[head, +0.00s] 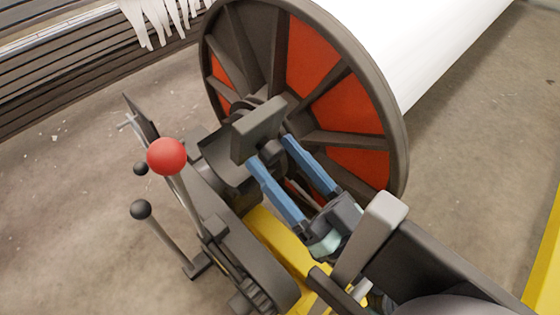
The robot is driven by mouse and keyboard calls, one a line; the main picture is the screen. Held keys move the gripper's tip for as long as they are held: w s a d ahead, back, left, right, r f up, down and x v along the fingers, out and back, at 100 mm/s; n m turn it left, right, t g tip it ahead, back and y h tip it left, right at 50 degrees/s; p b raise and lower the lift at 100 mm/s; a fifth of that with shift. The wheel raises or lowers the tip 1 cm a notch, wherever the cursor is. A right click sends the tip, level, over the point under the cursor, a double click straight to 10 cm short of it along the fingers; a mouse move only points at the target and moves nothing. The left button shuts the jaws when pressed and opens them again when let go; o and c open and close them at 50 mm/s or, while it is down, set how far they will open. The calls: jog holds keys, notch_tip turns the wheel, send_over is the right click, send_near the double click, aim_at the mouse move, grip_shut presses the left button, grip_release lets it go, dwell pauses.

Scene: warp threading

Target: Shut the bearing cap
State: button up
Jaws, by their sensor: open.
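The bearing cap appears to be the dark grey block (258,128) near the hub of the large warp beam (349,108). It looks raised and tilted over the curved bearing housing (222,165), but I cannot tell exactly how far open it stands. My gripper (270,150) has two blue fingers, apart from each other, pointing up at the block's lower right edge. The fingertips are close to the block; whether they touch it is unclear. Nothing shows between the fingers except part of the beam's shaft end behind. The hinge is hidden.
A lever with a red ball (167,156) stands left of the bearing, with black-knobbed levers (141,209) beside it. A yellow frame (275,240) runs below my gripper. The slatted loom part (75,85) and white threads (155,18) are at upper left. Bare floor lies at left.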

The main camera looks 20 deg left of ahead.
jog(key=shift+a+r, duration=0.1)
jog(key=shift+a, duration=0.05)
grip_shut()
dwell(0.4)
dwell(1.0)
